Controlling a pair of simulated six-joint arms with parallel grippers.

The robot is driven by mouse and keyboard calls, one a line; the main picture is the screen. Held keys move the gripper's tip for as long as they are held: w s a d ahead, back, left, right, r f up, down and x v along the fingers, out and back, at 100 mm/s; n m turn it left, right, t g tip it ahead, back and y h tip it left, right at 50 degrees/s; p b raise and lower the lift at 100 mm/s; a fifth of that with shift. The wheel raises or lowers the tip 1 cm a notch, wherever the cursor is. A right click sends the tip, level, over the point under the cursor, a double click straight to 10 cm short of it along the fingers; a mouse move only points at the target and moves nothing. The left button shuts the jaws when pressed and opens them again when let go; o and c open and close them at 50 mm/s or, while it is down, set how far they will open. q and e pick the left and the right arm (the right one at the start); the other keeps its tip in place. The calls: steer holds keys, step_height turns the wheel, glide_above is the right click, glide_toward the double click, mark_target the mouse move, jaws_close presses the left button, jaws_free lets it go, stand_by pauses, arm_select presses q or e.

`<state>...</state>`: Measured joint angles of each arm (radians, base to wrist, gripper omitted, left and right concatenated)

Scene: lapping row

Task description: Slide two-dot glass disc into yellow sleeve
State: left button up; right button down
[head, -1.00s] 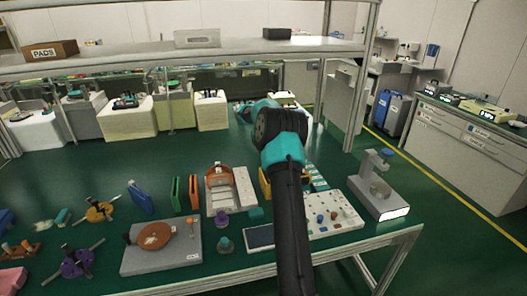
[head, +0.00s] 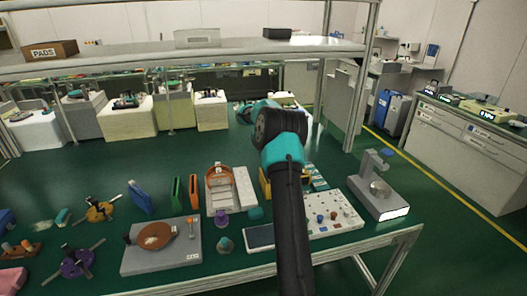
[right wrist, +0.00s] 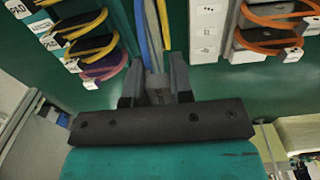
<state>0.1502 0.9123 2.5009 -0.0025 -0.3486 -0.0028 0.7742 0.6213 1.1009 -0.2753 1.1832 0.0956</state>
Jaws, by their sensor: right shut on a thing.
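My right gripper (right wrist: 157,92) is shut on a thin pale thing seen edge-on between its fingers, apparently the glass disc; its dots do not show. A narrow yellow strip (right wrist: 164,25), apparently the yellow sleeve seen from above, lies just beyond the fingertips. I cannot tell whether the held thing touches it. In the head view, a yellow piece (head: 265,183) shows partly behind my right arm, which hides the gripper there. My left gripper is not in view.
A blue strip (right wrist: 143,28) stands close left of the yellow one. On the bench are blue (head: 140,197), green (head: 176,191) and orange (head: 194,190) upright sleeves, a white tray with knobs (head: 345,211), a grey stand (head: 378,200) and a brown round plate (head: 155,236).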

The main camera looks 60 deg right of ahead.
steer(key=shift+f, duration=4.75)
steer(key=c, duration=0.9)
jaws_free()
step_height(320, 180, up, 18)
steer(key=shift+f, duration=0.25)
stand_by(0.5)
